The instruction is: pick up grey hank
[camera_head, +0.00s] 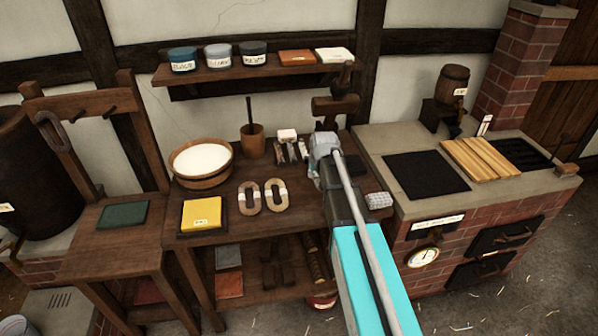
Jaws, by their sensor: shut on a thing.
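My gripper (322,146) is over the right part of the wooden workbench (225,225). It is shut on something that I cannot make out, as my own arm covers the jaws. A grey oval loop (50,132), which looks like a grey hank, hangs on the wooden peg rack at the left, well apart from my gripper. Two tan hanks (249,198) with white bands lie side by side on the bench, left of my arm.
A bowl of white stuff (201,160), a yellow pad (201,213) and a wooden mortar (252,140) stand on the bench. A shelf with jars (217,57) is behind. A brick stove (460,235) with yellow boards (480,157) stands right. A grey bumpy block (378,200) lies beside my arm.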

